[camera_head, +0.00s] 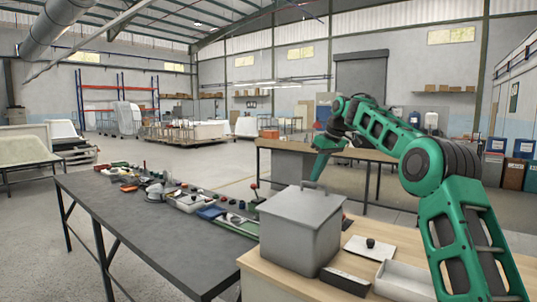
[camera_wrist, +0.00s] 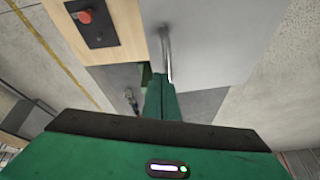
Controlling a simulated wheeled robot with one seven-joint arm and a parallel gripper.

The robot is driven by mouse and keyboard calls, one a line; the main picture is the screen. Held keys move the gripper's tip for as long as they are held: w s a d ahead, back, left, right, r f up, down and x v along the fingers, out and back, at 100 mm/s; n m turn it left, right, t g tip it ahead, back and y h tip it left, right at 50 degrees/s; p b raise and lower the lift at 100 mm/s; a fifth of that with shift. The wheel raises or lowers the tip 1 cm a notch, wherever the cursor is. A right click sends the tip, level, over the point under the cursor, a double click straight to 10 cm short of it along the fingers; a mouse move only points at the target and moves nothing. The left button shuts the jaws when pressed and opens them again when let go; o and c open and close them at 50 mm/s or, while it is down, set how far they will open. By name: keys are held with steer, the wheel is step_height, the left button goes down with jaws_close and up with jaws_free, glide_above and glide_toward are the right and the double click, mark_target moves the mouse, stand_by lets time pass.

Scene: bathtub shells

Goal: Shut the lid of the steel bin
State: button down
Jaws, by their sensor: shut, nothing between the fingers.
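The steel bin (camera_head: 301,240) is a grey box on the light wooden bench in the head view. Its lid (camera_head: 290,203) lies flat across the top and looks shut, with a bar handle (camera_head: 312,186) on it. The lid also shows as a grey panel in the wrist view (camera_wrist: 225,40), with the shiny handle (camera_wrist: 167,50) at its left part. My gripper (camera_head: 317,176) is shut and empty, pointing down just above the lid near the handle. In the wrist view the green fingers (camera_wrist: 160,85) reach close to the handle; I cannot tell whether they touch.
A dark table (camera_head: 150,225) with many small parts stands at the left. Another table (camera_head: 385,155) stands behind.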

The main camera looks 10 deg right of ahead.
steer(key=shift+w+d+f, duration=0.15)
steer(key=shift+d+f, duration=0.05)
steer(key=shift+f, duration=0.35)
steer(key=shift+w+d+f, duration=0.15)
steer(key=shift+d+f, duration=0.1)
steer(key=shift+f, duration=0.25)
steer(key=shift+w+d+f, duration=0.15)
steer(key=shift+d+f, duration=0.05)
steer(key=shift+f, duration=0.35)
steer(key=shift+r, duration=0.15)
steer(key=v, duration=1)
steer(key=shift+r, duration=0.25)
